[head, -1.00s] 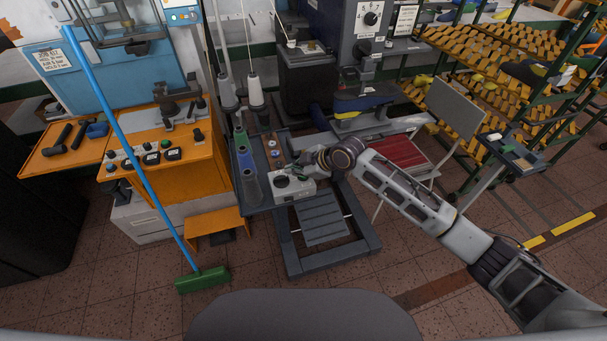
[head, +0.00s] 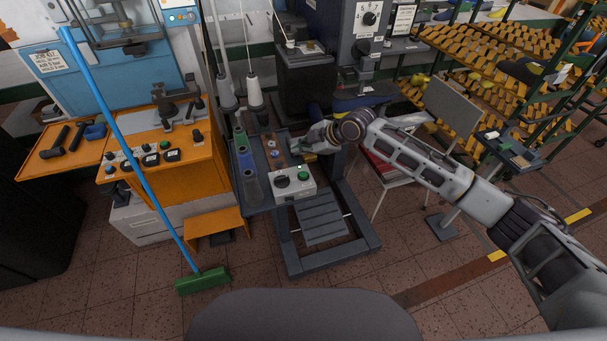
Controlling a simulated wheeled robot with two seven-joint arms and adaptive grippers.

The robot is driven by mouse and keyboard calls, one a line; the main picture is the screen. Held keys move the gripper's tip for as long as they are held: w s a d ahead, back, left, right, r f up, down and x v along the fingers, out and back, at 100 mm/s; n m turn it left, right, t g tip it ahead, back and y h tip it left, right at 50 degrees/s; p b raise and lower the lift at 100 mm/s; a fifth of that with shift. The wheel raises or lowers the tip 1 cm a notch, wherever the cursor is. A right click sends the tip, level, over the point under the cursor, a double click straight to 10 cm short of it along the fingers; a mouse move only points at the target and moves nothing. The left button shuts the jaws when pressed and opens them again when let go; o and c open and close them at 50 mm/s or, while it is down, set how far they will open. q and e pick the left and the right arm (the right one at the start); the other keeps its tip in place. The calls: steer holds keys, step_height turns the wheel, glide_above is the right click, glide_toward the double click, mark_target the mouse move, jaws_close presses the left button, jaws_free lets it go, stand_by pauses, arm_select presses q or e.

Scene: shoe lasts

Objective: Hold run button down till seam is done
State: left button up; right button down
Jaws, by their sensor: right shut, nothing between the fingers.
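The white control box (head: 293,186) sits at the front of the grey sewing-machine bench. Its top carries a dark round knob (head: 282,182) and a smaller dark and green control (head: 303,176); which one is the run button I cannot tell. My right gripper (head: 297,148) is shut and empty. It is above the bench, behind the control box and apart from it. The seam and the needle area of the machine are hidden behind my right arm. My left gripper is not in view.
Thread cones (head: 247,165) stand left of the box. A grey treadle (head: 320,218) is below the bench. A chair (head: 452,115) and a rack of shoe lasts (head: 490,85) are right. A green broom (head: 203,280) leans left.

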steer(key=shift+f, duration=0.2)
steer(key=b, duration=0.5)
glide_above(302, 176)
steer(key=shift+f, duration=2.9)
steer(key=shift+f+b, duration=0.6)
steer(key=shift+f, duration=0.75)
